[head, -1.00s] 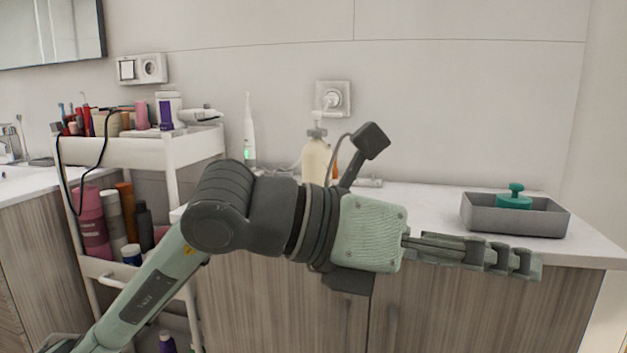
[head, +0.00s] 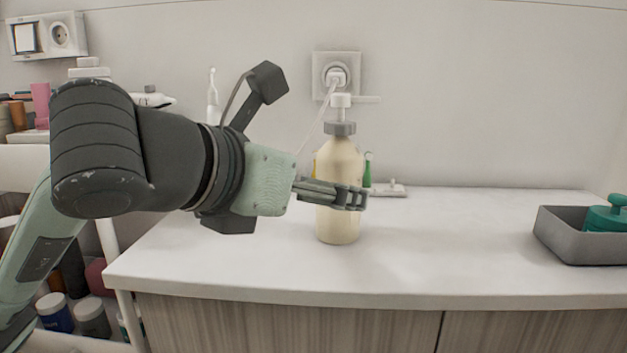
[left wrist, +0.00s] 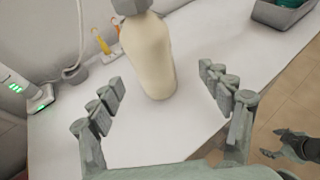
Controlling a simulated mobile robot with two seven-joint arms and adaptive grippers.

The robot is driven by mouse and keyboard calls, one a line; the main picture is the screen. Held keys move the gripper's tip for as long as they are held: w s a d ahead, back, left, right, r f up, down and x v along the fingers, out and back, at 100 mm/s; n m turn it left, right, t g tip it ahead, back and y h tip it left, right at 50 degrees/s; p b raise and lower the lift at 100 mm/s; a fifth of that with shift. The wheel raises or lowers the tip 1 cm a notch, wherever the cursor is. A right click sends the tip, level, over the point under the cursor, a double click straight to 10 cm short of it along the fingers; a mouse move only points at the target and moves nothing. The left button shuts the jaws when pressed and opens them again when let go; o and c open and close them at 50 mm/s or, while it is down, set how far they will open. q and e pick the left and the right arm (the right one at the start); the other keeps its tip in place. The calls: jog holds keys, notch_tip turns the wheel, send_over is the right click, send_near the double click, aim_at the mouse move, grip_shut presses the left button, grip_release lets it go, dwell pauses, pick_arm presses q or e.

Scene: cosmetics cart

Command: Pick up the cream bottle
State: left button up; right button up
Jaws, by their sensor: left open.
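The cream bottle (head: 340,225) stands upright on the white counter. It has a pale cream body, a grey collar and a white pump top. My left gripper (head: 350,198) comes in from the left, and its fingers cover part of the bottle's middle in the head view. In the left wrist view, the bottle (left wrist: 152,62) is ahead of the open fingers (left wrist: 165,95) and lies between their lines, with its top cut off by the frame edge. The jaws are empty. My right gripper (left wrist: 292,143) appears at the right edge of the wrist view, low and far from the bottle.
A grey tray (head: 575,250) with a teal item (head: 606,214) sits at the right of the counter (head: 450,260). An electric toothbrush (head: 212,98) stands behind my arm. A cable runs from the wall socket (head: 337,75) behind the bottle. The counter between bottle and tray is clear.

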pick_arm(q)
jog(key=shift+w+a, duration=0.15)
jog(key=shift+w, duration=0.1)
jog(key=shift+w+f, duration=0.1)
jog(key=shift+w, duration=0.15)
jog(key=x, duration=0.3)
jog(key=p+x, duration=0.1)
jog(key=x, duration=0.3)
jog(key=shift+w+a+f, duration=0.1)
jog(key=shift+a+f, duration=0.1)
jog(key=shift+f, duration=0.1)
pick_arm(e)
jog(key=shift+w+a+f, duration=0.15)
jog(key=shift+w+f, duration=0.15)
jog(key=shift+f, duration=0.3)
jog(key=shift+w+a+f, duration=0.1)
jog(key=shift+w+f, duration=0.2)
jog(key=shift+f, duration=0.3)
pick_arm(q)
jog(key=shift+r, duration=0.1)
jog(key=c, duration=1.6)
